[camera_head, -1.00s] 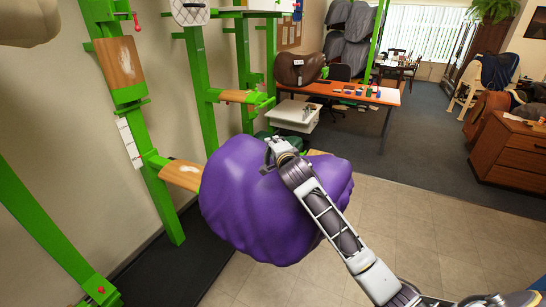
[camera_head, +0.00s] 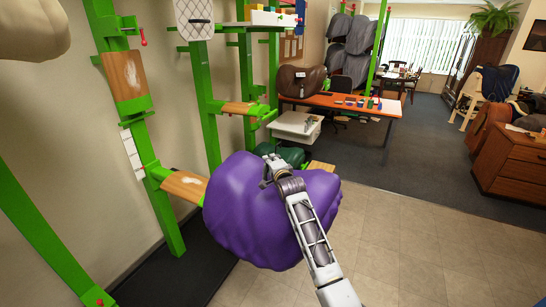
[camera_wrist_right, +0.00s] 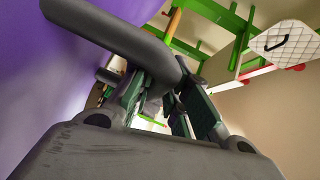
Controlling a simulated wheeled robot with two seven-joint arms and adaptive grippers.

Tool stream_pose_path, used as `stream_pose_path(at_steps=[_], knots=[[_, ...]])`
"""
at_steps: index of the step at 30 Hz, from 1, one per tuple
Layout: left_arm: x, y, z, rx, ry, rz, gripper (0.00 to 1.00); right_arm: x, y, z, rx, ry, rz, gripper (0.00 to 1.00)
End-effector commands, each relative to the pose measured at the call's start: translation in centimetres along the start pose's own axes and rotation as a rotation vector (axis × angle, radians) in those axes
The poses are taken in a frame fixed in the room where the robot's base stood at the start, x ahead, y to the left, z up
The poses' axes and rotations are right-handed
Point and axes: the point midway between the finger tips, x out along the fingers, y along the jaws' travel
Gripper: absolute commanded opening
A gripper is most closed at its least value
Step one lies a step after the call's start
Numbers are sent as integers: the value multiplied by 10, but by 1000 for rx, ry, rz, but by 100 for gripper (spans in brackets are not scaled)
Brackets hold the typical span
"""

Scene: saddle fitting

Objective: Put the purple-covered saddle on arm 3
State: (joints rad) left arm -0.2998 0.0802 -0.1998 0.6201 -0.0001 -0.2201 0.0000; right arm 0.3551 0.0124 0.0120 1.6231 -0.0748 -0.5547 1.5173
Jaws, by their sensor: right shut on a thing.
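The purple-covered saddle (camera_head: 262,222) hangs in the air in the middle of the head view, in front of the green racks. My right gripper (camera_head: 272,170) is at its top and is shut on it; the exact grip is partly hidden. In the right wrist view the purple cover (camera_wrist_right: 70,60) fills the left side, beside the gripper fingers (camera_wrist_right: 165,100). A green rack post carries wooden-topped arms: one low (camera_head: 185,185), just left of the saddle, and one higher (camera_head: 126,75). Another wooden arm (camera_head: 240,108) is on the post behind. I cannot read any arm numbers. My left gripper does not show.
A white quilted pad (camera_head: 194,18) hangs on the rack. An orange-topped table (camera_head: 350,104) with a brown saddle (camera_head: 299,80) stands behind. A wooden cabinet (camera_head: 512,165) is at right. The tiled floor (camera_head: 410,240) at right is clear.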

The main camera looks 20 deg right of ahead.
Motion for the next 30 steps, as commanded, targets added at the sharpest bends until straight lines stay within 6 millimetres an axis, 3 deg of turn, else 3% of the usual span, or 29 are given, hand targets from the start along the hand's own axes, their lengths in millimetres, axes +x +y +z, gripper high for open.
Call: stream_pose_path(at_steps=[12, 30], knots=[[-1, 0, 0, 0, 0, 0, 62, 10, 46, 20, -4, -33, -15, 0], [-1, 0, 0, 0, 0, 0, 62, 11, 54, 23, -9, -53, -18, 0]])
